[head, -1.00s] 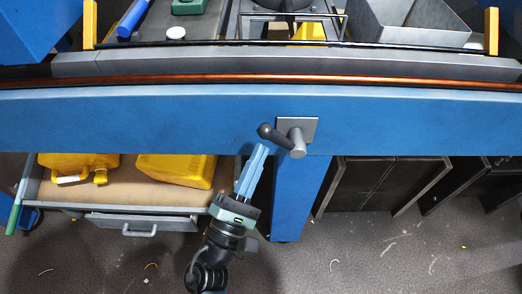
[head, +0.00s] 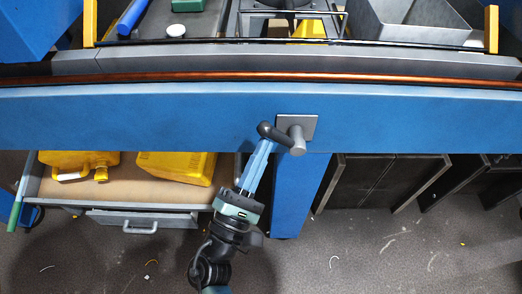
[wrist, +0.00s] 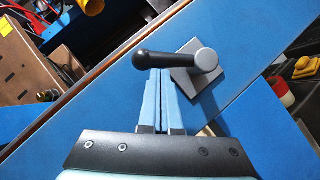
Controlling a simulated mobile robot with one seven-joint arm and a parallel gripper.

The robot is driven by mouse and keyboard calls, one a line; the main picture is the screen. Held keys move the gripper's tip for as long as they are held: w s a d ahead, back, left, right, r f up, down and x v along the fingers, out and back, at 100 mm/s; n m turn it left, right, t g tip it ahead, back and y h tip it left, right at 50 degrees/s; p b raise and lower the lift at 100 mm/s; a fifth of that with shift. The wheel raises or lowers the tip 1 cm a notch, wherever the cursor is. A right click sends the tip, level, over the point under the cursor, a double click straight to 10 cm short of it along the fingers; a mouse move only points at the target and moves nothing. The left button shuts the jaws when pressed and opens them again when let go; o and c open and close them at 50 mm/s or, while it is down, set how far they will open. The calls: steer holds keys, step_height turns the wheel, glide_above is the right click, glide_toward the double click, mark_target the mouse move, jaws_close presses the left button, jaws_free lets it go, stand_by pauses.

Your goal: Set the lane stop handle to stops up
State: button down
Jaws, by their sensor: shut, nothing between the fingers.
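The lane stop handle (head: 268,130) is a dark knobbed lever on a grey hub and square plate (head: 311,124), fixed to the front of the blue beam. In the head view its knob points left and slightly up from the hub. It also shows in the wrist view (wrist: 152,61), with the hub at its right end. My gripper (head: 266,145) has blue fingers, shut together and empty. The fingertips (wrist: 158,74) are right at the lever near its knob end; I cannot tell whether they touch it. No lettering for the stops shows.
An open drawer (head: 140,190) with yellow jerry cans (head: 175,167) is at the lower left, beside my arm. A blue leg (head: 295,190) stands below the handle. Dark open cabinets (head: 385,185) are at the right.

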mark_target(281, 139)
steer(key=shift+d+r+m+g+p, duration=0.1)
steer(key=shift+r+m+g+p, duration=0.2)
steer(key=shift+r+m+p, duration=0.25)
steer(key=r+m+g+p, duration=0.1)
steer(key=m, duration=0.1)
steer(key=r+m+g+h+p, duration=0.1)
steer(key=m, duration=0.1)
steer(key=shift+d, duration=0.4)
steer(key=m+g+p, duration=0.1)
steer(key=d+r+m+g+p, duration=0.1)
steer(key=m+p, duration=0.1)
steer(key=shift+d+r+m, duration=0.15)
steer(key=shift+d+m, duration=0.1)
steer(key=shift+d, duration=0.05)
steer(key=shift+d+r, duration=0.1)
steer(key=shift+d, duration=0.3)
